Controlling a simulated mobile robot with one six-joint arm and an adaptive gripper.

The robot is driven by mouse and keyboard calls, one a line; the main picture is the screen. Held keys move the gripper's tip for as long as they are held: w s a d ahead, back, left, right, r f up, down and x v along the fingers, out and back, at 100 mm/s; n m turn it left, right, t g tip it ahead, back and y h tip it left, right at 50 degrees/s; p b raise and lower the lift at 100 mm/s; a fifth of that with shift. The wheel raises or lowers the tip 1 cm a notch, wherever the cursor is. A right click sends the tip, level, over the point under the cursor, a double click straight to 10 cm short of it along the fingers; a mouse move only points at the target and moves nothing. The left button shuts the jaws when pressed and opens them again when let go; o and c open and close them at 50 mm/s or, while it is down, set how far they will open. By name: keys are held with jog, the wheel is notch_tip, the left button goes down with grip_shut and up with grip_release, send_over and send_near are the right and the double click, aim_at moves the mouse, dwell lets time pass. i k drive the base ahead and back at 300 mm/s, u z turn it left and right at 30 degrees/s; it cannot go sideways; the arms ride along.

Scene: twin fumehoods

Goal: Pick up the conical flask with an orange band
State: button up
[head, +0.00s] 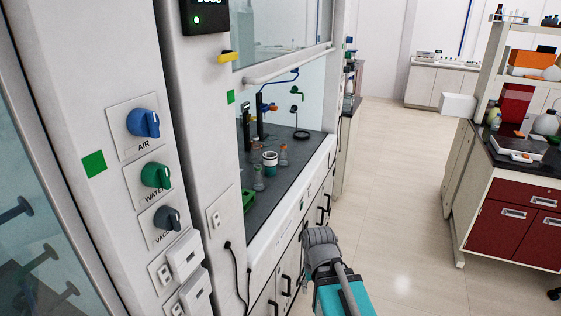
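A small conical flask with an orange-red tint (283,156) stands upright on the dark worktop (290,187) inside the open fumehood. It is small in the picture, and I cannot make out its band clearly. A second clear conical flask (258,179) stands nearer to me on the same worktop. A white and dark round container (270,164) stands between the two flasks. Grey links of my arm show at the lower middle, outside the hood and apart from the glassware. I cannot make out gripper fingers.
A raised glass sash (283,35) hangs above the opening. A green object (249,198) lies near the worktop's front left. Dark stands and a black ring base (301,135) are farther back. Free floor (400,190) lies right of the hood, before a red-drawered bench (515,225).

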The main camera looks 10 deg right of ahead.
aim_at(283, 160)
jog(key=k, duration=0.55)
jog(key=z, duration=0.35)
jog(key=i, duration=0.6)
jog(key=z, duration=0.7)
jog(key=i, duration=2.1)
jog(key=u, duration=0.8)
